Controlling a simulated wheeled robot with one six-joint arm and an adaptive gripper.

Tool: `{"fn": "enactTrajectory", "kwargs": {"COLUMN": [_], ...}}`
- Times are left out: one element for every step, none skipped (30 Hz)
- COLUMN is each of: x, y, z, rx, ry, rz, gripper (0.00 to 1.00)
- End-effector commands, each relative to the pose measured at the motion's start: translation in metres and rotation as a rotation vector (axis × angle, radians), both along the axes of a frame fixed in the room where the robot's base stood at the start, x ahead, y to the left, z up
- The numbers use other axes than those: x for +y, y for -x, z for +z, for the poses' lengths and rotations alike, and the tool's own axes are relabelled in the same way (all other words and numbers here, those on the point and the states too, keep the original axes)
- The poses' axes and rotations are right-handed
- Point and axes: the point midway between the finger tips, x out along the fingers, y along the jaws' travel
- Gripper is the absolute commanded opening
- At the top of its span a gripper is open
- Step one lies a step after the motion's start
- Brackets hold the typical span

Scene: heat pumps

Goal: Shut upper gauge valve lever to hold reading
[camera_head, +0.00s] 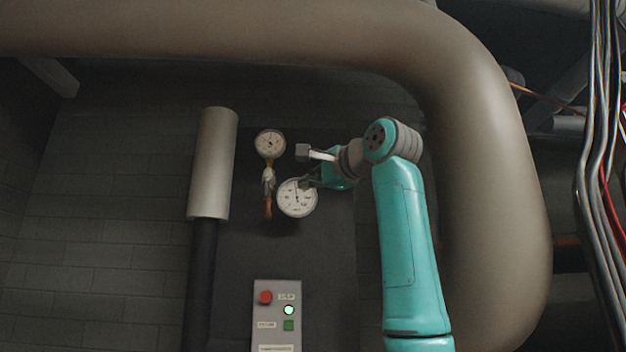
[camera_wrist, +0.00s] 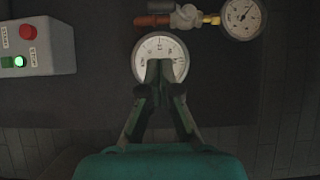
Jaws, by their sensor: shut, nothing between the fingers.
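The upper gauge (camera_head: 270,143) is a round white dial on the dark panel, at top right in the wrist view (camera_wrist: 242,16). A yellow fitting joins it to a grey valve body (camera_head: 268,181), also in the wrist view (camera_wrist: 187,17). An orange-brown piece (camera_head: 267,208) runs straight down from the valve, in line with the stem; I cannot tell whether it is the lever or pipe. It points left in the wrist view (camera_wrist: 152,20). My gripper (camera_wrist: 160,68) is shut and empty. Its tips cover part of the lower gauge (camera_head: 297,198), right of and apart from the valve.
A grey control box (camera_head: 277,318) with a red button and a lit green lamp is below the gauges. A pale cylinder (camera_head: 212,163) stands left of them. A thick pipe (camera_head: 490,170) arches above and right of my arm. Cables (camera_head: 592,170) hang far right.

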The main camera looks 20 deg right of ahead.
Motion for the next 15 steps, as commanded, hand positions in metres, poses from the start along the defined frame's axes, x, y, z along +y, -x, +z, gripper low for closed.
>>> {"fn": "enactTrajectory", "kwargs": {"x": [0.004,0.005,0.007,0.009,0.01,0.012,0.014,0.015,0.019,0.024,0.029,0.033,0.036,0.038,0.042], "y": [-0.01,-0.016,-0.023,-0.028,-0.034,-0.04,-0.046,-0.05,-0.055,-0.057,-0.059,-0.061,-0.063,-0.065,-0.066], "z": [-0.001,-0.001,-0.001,-0.001,-0.001,0.0,0.0,0.0,0.0,0.0,0.0,0.0,-0.001,0.0,0.0], "rx": [0.003,0.003,0.003,0.003,0.003,0.003,0.002,0.002,0.001,0.0,0.0,0.001,0.001,0.001,0.0], "ry": [0.0,-0.001,-0.001,-0.001,0.0,0.0,-0.001,-0.001,-0.001,0.0,0.0,0.0,0.0,0.0,0.0], "rz": [0.002,0.001,0.001,0.001,0.001,0.002,0.002,0.001,0.001,0.002,0.003,0.002,0.001,0.001,0.001], "gripper": [0.0,0.0,0.0,0.0,0.0,0.0,0.0,0.0,0.0,0.0,0.0,0.0,0.0,0.0,0.0]}}
